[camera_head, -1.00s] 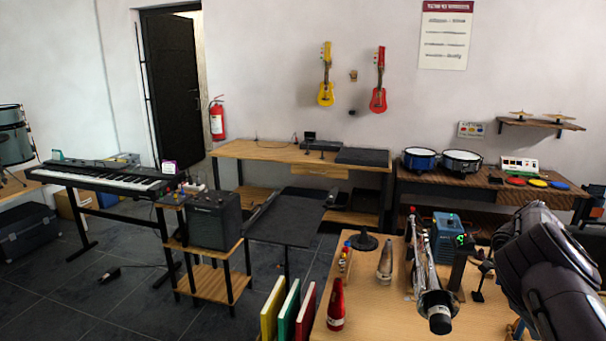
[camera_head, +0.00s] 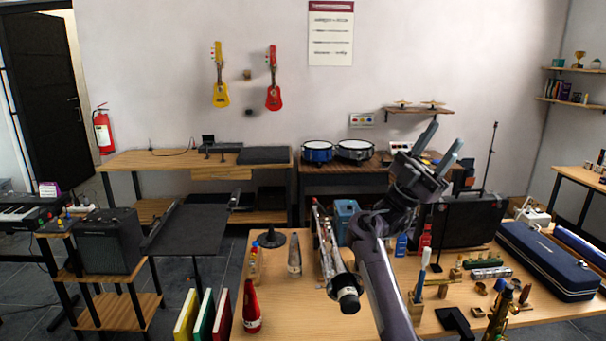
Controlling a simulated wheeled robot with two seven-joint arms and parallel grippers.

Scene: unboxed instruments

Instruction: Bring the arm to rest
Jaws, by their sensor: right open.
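My right arm (camera_head: 378,275) rises from the lower middle of the head view, over the wooden table. Its gripper (camera_head: 442,148) is raised, with two grey fingers pointing up and apart, and nothing shows between them. It is in front of the far bench with the drums. My left arm and gripper do not show.
The wooden table (camera_head: 290,318) holds a red bottle-shaped item (camera_head: 251,306), a silver instrument (camera_head: 326,245), a blue box (camera_head: 345,218) and a long dark blue case (camera_head: 545,260). A black music stand (camera_head: 188,230) and an amplifier (camera_head: 110,240) stand left. Air around the gripper looks clear.

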